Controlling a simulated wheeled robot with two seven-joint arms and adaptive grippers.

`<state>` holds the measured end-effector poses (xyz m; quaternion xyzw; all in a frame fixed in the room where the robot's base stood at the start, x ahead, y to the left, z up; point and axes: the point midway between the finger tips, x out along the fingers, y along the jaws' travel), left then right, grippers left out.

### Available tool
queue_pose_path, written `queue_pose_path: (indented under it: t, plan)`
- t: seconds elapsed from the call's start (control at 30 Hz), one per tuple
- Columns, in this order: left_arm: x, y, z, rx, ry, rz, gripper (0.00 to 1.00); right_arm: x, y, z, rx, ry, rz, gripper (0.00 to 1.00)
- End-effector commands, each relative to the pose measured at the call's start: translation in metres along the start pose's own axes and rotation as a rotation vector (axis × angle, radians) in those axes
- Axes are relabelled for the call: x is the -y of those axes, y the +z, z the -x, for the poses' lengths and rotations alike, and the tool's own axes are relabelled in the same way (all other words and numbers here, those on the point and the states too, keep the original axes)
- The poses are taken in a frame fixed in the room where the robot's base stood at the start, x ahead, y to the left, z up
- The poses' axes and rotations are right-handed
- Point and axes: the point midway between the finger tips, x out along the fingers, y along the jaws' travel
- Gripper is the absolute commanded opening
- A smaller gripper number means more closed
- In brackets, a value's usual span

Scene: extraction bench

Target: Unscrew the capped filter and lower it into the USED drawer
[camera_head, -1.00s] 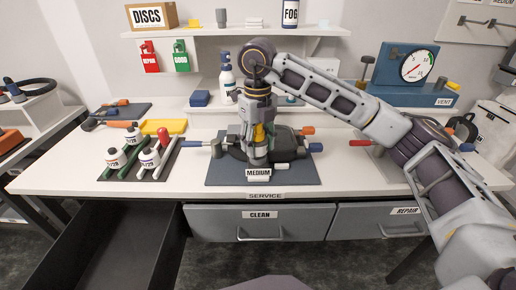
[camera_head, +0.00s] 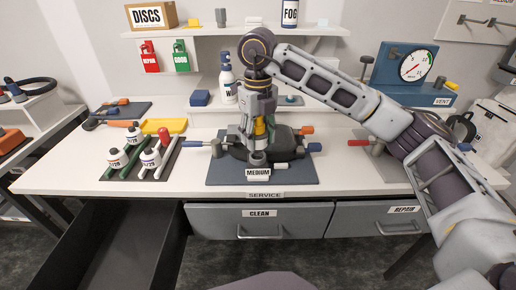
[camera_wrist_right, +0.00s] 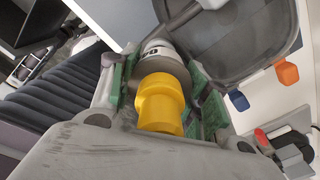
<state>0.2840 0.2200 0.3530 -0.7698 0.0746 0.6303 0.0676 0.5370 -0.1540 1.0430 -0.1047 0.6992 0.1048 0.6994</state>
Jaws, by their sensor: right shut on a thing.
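The capped filter has a yellow cap (camera_wrist_right: 161,103) and a pale, labelled body (camera_wrist_right: 160,50) in the right wrist view. My right gripper (camera_head: 259,128) points down over the dark mask (camera_head: 284,140) and is shut on the filter, with a green-padded finger on either side. In the head view only a bit of yellow shows between the fingers. I cannot tell whether the filter is still joined to the mask. An open, empty dark drawer (camera_head: 130,250) is pulled out at the lower left; no label shows on it. My left gripper is not in view.
The mask lies on a blue-grey mat (camera_head: 225,172) with a MEDIUM tag. Small bottles stand in a rack (camera_head: 168,158) to its left, near a yellow tray (camera_head: 163,126). The CLEAN drawer (camera_head: 290,222) and REPAIR drawer (camera_head: 350,218) are closed. A gauge box (camera_head: 385,72) stands back right.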

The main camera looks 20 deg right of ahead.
Motion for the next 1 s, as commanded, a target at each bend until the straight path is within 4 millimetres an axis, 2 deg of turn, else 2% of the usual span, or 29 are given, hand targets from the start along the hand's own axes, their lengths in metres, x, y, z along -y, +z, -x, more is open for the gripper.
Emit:
queue_pose_path:
  t: [1.0]
  plan:
    - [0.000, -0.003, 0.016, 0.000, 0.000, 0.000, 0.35, 0.000, 0.000, 0.025, 0.000, 0.000, 0.000, 0.18]
